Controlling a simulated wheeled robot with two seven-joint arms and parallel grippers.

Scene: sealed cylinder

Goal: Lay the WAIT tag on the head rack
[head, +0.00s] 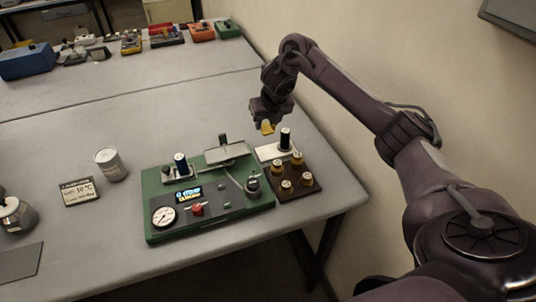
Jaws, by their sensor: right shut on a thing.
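My right gripper (268,120) is shut on a small yellow piece, which I take to be the WAIT tag (267,128). It holds the tag in the air behind the brown head rack (304,194). Any lettering on the tag is too small to read. The rack is a low block on the table with several brass-coloured heads standing in it. The tag is apart from the rack. My left gripper cannot be made out.
A white plate with a black cylinder (286,139) is just behind the rack. A green device (154,191) with gauge, display and red knob is left of it. The right wall is close to my arm.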

